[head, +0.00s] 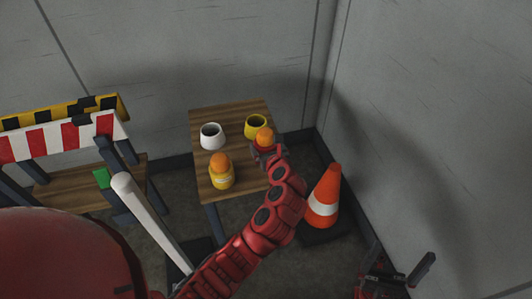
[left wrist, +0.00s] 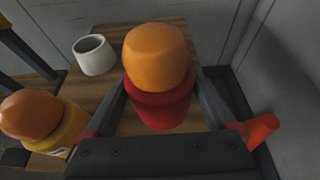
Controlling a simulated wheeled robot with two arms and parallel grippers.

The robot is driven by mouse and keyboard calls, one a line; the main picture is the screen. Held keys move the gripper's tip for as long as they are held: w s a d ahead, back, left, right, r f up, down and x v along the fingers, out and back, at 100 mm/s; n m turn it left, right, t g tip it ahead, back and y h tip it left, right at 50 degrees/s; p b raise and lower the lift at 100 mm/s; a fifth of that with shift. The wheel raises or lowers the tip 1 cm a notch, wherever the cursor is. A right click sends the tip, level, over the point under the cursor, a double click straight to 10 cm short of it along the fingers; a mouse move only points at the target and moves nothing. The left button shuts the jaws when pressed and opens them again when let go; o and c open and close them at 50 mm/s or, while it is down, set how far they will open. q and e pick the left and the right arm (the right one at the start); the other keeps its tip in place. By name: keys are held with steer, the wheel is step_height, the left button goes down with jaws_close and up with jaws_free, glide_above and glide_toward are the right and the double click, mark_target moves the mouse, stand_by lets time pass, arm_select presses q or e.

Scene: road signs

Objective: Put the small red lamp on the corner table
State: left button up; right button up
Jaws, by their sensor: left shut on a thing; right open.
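The small red lamp (head: 264,138) has an orange dome and a red base. My left gripper (head: 264,151) is shut on its red base, with the lamp upright at the right side of the corner table (head: 236,192). In the left wrist view the lamp (left wrist: 158,58) stands between the two dark fingers, with table wood behind it. I cannot tell whether its base touches the tabletop. My right gripper (head: 397,275) is open and empty at the lower right, away from the table.
On the table stand a white cup (head: 211,137), a yellow cup (head: 256,126) and a yellow lamp with an orange dome (head: 221,172). A traffic cone (head: 325,195) stands to the right. A striped barrier (head: 60,138) is at left. Walls close in behind and right.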

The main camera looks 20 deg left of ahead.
arm_select(q)
steer(key=shift+w+f, duration=0.1)
steer(key=shift+w, duration=0.1)
step_height(320, 180, down, 3)
steer(key=shift+f+b, duration=0.2)
steer(key=shift+b, duration=0.2)
steer(key=shift+r, duration=0.1)
steer(key=o, duration=1.4)
